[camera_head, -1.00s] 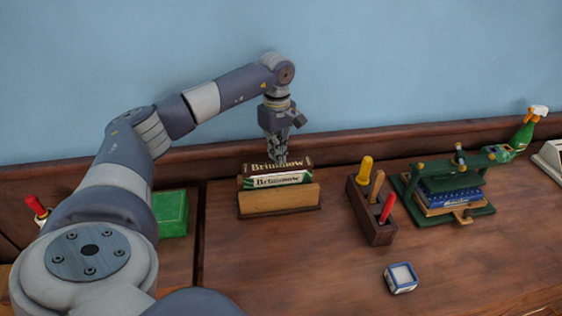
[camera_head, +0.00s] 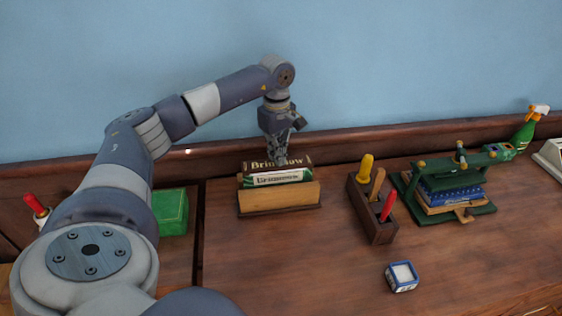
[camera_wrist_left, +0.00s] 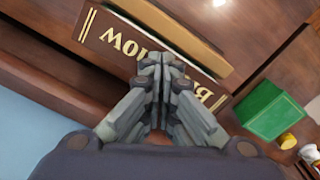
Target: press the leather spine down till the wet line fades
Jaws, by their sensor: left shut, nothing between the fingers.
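The leather spine (camera_head: 262,165) is dark brown with gold lettering and faces up from a wooden holder (camera_head: 278,198). A white and green piece with lettering (camera_head: 278,177) lies just in front of it. My left gripper (camera_head: 281,161) points down, shut and empty, with its fingertips at the middle of the spine, hiding some letters. In the left wrist view the shut fingertips (camera_wrist_left: 163,62) overlap the brown spine (camera_wrist_left: 118,47); whether they touch or hover just above it, I cannot tell. I cannot make out a wet line. My right gripper is not in view.
Right of the holder stands a wooden tool block (camera_head: 371,215) with several handles, then a green press (camera_head: 445,202) holding books. A small blue and white box (camera_head: 401,277) lies in front. A green box (camera_head: 170,212) is left. The front middle of the desk is clear.

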